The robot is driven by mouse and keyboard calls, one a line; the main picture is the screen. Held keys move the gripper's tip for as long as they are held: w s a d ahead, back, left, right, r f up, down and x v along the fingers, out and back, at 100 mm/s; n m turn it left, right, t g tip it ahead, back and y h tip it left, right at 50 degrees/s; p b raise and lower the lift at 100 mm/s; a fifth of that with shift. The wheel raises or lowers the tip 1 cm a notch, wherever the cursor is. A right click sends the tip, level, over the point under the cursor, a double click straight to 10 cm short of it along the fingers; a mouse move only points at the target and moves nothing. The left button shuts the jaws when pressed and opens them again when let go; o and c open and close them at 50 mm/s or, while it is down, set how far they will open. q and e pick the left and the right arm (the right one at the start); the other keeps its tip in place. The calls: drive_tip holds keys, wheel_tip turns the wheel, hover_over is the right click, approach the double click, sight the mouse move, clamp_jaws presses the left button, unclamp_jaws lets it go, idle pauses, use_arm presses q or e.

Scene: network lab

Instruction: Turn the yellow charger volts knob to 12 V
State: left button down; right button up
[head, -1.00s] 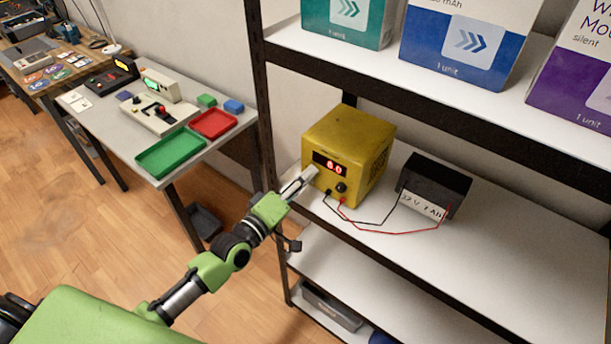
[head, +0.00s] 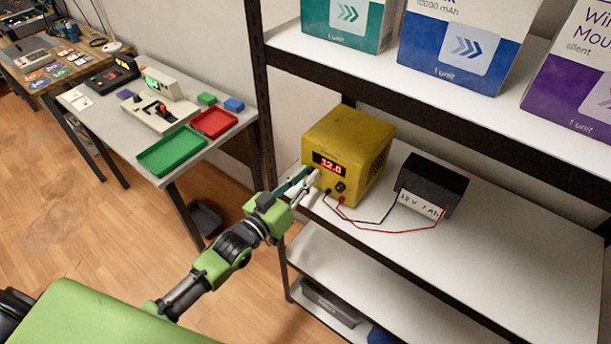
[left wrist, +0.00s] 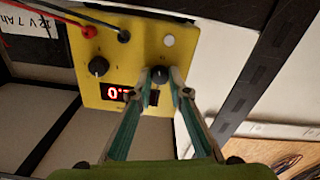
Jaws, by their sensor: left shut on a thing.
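The yellow charger (head: 345,140) stands on the middle shelf, its red display (head: 330,164) reading 12.0. My left gripper (head: 313,181) is at the lower left of its front panel. In the left wrist view, which is upside down, the left gripper (left wrist: 163,78) is shut on a dark round knob (left wrist: 159,73), one finger on each side. I take it for the volts knob; its label cannot be read. A second black knob (left wrist: 98,66) with a white pointer is apart from the fingers. The fingers partly cover the display (left wrist: 122,93) there. My right gripper is not in view.
A black battery (head: 432,183) stands right of the charger, joined to it by red and black leads (head: 385,228) lying on the shelf. A dark shelf post (head: 262,110) rises close left. Boxes (head: 462,45) stand on the shelf above. The shelf's right part is clear.

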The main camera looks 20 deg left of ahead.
use_arm(q)
drive_tip(key=shift+f+m, duration=0.15)
drive_tip(key=shift+m, duration=1.25)
drive_tip(key=c, duration=1.9)
unclamp_jaws()
drive_tip(key=shift+s, duration=0.1)
drive_tip(key=v, duration=1.1)
drive_tip(key=shift+s+a, duration=0.15)
drive_tip(key=shift+s, duration=0.25)
